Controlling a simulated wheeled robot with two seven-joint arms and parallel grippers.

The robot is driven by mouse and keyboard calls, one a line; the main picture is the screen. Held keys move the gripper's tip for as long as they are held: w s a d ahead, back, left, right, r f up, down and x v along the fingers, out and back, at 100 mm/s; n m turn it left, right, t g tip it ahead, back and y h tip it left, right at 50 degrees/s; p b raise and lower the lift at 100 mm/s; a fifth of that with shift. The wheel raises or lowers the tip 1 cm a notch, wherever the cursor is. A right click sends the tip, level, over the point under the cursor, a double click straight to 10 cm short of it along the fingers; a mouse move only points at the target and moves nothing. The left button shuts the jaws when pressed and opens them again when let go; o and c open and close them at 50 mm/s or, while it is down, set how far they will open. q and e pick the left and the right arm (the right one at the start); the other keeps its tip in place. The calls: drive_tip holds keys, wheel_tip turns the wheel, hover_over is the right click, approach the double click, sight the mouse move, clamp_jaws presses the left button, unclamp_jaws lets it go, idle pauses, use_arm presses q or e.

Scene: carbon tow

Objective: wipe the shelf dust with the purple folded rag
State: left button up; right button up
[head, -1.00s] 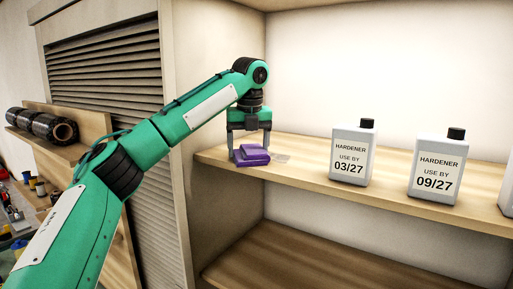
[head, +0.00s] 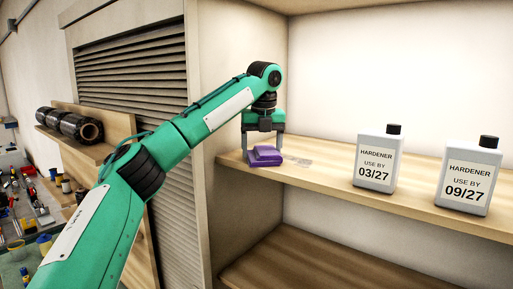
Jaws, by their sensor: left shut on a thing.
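The purple folded rag (head: 265,156) lies on the left end of the wooden shelf (head: 330,177), near its front edge. My left gripper (head: 264,150) points down and is shut on the rag, with a finger on either side of it. A faint greyish dust patch (head: 298,161) lies on the shelf just right of the rag. The rag partly hides the shelf beneath it. My right gripper is out of view.
Two white hardener bottles stand on the shelf to the right, one marked 03/27 (head: 377,160) and one marked 09/27 (head: 468,178). A cabinet side wall (head: 207,120) bounds the shelf at left. A lower shelf (head: 300,262) is bare.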

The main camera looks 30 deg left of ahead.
sight(262, 146)
use_arm(q)
drive_tip(key=shift+w+d, duration=0.2)
drive_tip(key=shift+d, duration=0.6)
drive_tip(key=shift+w+d, duration=0.2)
drive_tip(key=shift+d, duration=0.55)
drive_tip(key=shift+w+d+f, duration=0.1)
drive_tip(key=shift+w+d, duration=0.05)
drive_tip(key=shift+d, duration=1.15)
drive_tip(key=shift+w+d, duration=0.1)
drive_tip(key=shift+d, duration=1.2)
drive_tip(key=shift+w+d, duration=0.25)
drive_tip(key=shift+d, duration=0.65)
drive_tip(key=shift+w+d, duration=0.2)
drive_tip(key=shift+d, duration=0.7)
drive_tip(key=shift+w+a, duration=0.15)
drive_tip(key=shift+a, duration=2.35)
drive_tip(key=shift+w+a, duration=0.1)
drive_tip(key=shift+a, duration=2.05)
drive_tip(key=shift+w+a, duration=0.15)
drive_tip(key=shift+a, duration=0.95)
drive_tip(key=shift+w+a, duration=0.1)
drive_tip(key=shift+a, duration=1)
drive_tip(key=shift+s+d, duration=0.1)
drive_tip(key=shift+d, duration=2.25)
drive_tip(key=shift+s+d+f, duration=0.1)
drive_tip(key=shift+s+d, duration=0.1)
drive_tip(key=shift+d, duration=1.1)
drive_tip(key=shift+s+d, duration=0.15)
drive_tip(key=shift+d, duration=3.1)
